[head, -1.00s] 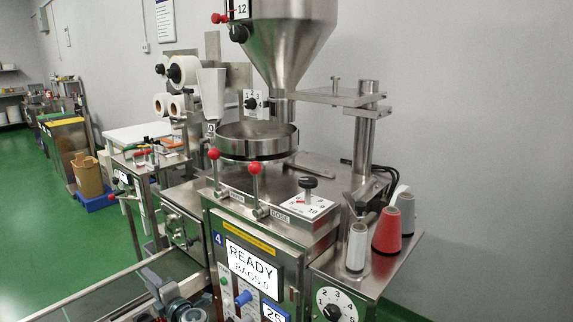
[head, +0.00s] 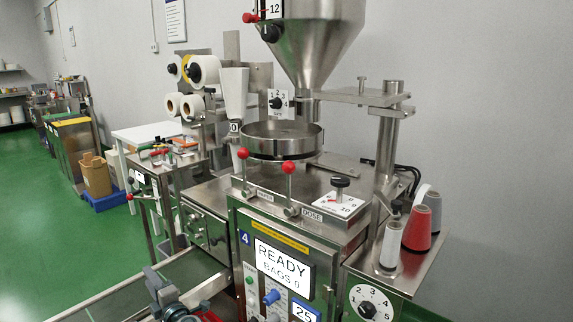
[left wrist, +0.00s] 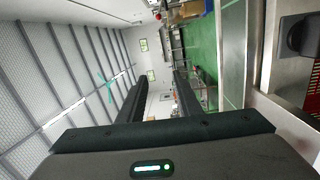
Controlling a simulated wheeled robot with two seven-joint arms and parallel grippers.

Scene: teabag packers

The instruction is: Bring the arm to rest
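My left gripper (head: 165,298) shows only in part at the bottom edge of the head view, low in front of the packing machine (head: 255,225) and to its left. In the left wrist view its two dark fingers (left wrist: 160,90) stand apart with an empty gap between them. The wrist looks sideways across the room, and no object is near the fingertips. My right gripper is in neither view.
The machine carries a steel hopper (head: 310,40), red-knobbed levers (head: 289,168) and a screen (head: 283,268) reading READY, BAGS 0. Thread spools (head: 418,228) stand on its right shelf. A metal-edged surface (head: 190,268) lies at lower left. Green floor (head: 60,220) is open at left.

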